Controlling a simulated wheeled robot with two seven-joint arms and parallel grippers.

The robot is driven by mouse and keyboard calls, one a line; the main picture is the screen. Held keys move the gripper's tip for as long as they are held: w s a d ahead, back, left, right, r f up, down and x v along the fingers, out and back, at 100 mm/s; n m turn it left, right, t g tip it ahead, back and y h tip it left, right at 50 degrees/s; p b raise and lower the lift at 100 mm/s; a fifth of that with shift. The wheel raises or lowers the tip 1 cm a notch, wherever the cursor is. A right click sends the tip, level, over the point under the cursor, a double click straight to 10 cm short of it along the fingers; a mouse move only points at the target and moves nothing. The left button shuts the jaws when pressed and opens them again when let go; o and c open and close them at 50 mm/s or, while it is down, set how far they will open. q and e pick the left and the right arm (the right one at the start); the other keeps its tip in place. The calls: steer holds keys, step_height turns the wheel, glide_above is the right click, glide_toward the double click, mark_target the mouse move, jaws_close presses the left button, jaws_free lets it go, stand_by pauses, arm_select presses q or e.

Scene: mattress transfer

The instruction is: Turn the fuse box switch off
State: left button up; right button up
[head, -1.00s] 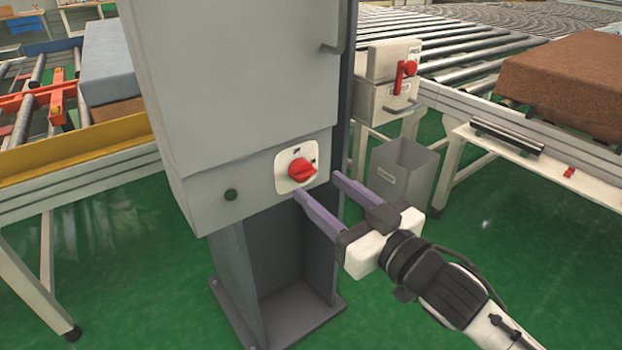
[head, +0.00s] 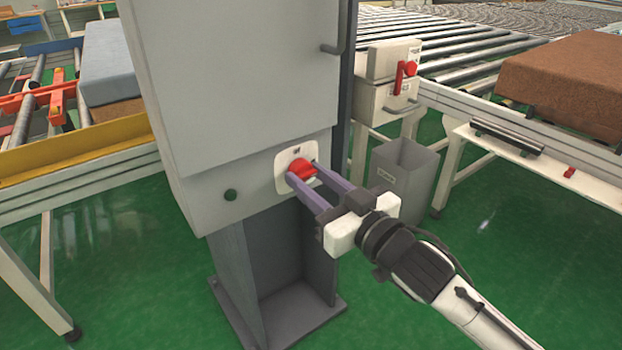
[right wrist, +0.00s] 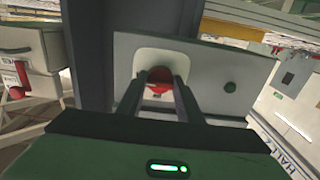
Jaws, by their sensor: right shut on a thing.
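The fuse box (head: 240,90) is a tall grey cabinet on a dark grey stand in the middle of the head view. Its red rotary switch (head: 301,170) sits on a white plate (head: 283,161) low on the front. My right gripper (head: 306,172) reaches in from the lower right, with its two purple fingers on either side of the switch and shut on it. The right wrist view shows the switch (right wrist: 159,82) between the finger ends, partly hidden by them. My left gripper is not in view.
A green button (head: 231,195) is left of the switch. A grey bin (head: 404,180) and a small box with a red handle (head: 392,75) stand to the right. Roller conveyors (head: 450,50) and a brown mattress (head: 570,85) lie behind. Green floor is clear in front.

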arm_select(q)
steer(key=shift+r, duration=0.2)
arm_select(e)
steer(key=shift+n+p, duration=0.55)
steer(key=shift+n, duration=0.05)
steer(key=shift+r+n+p, duration=0.1)
steer(key=shift+n+p, duration=0.85)
steer(key=shift+n, duration=0.15)
steer(key=shift+n+p, duration=0.6)
steer(key=shift+n, duration=0.3)
steer(key=n+p, duration=0.1)
steer(key=n, duration=0.1)
steer(key=shift+n+p, duration=0.3)
steer(key=shift+n, duration=0.1)
steer(key=shift+n+p, duration=0.4)
steer(key=shift+n, duration=0.5)
steer(key=n+p, duration=0.2)
steer(key=n, duration=0.2)
arm_select(q)
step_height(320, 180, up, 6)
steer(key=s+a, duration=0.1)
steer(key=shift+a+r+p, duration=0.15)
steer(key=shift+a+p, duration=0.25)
steer(key=shift+p, duration=0.05)
arm_select(e)
steer(key=shift+d+n, duration=0.1)
steer(key=shift+n, duration=1.9)
